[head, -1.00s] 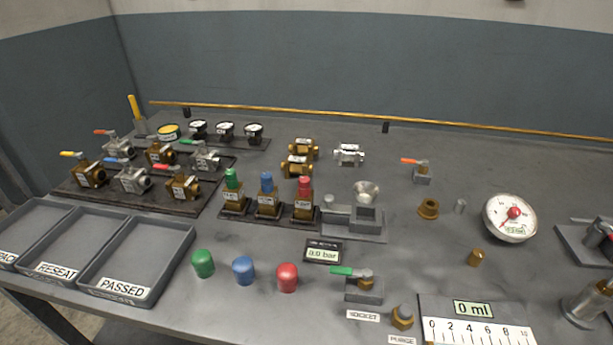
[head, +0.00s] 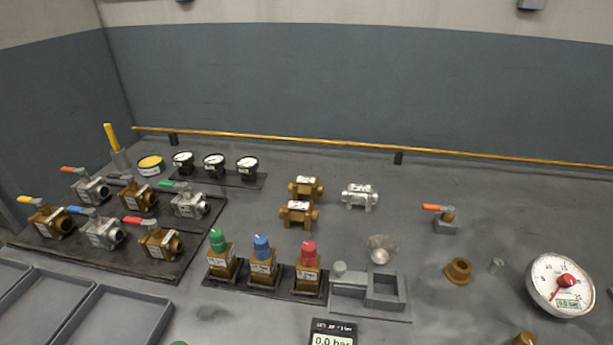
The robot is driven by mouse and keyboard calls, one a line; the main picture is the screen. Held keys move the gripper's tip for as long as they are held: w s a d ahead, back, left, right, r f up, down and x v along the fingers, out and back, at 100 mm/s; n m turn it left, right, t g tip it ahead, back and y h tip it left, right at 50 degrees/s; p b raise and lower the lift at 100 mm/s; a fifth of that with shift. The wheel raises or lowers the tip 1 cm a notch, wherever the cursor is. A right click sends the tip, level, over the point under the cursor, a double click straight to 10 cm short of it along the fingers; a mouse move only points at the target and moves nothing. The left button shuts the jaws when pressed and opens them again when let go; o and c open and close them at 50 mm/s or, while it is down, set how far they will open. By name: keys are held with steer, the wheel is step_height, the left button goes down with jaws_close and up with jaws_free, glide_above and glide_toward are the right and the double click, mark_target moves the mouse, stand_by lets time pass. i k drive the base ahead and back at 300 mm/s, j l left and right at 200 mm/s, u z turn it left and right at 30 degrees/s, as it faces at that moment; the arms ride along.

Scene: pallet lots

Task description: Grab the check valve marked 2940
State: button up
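Three valve bodies without levers stand together mid-bench and look like the check valves. One brass body (head: 305,187) is at the back, a second brass body (head: 298,213) is just in front of it, and a silver body (head: 359,196) is to the right. Each carries a small white label, but the print is too small to read, so I cannot tell which is marked 2940. All three rest on the grey bench top, apart from one another. My gripper is not in view.
Lever valves stand on a dark mat (head: 140,265) at left. Green, blue and red capped valves (head: 262,265) and a grey fixture (head: 385,290) stand in front. Gauges (head: 214,165) are behind left, a large dial gauge (head: 560,285) at right. A brass rail (head: 330,145) runs along the back.

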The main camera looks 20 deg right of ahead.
mark_target(294, 212)
steer(key=i+j+u, duration=0.2)
steer(key=j, duration=0.2)
steer(key=i+j+u, duration=0.25)
steer(key=u, duration=0.2)
steer(key=i+j+u, duration=0.35)
steer(key=u, duration=0.15)
steer(key=i+j+z, duration=0.45)
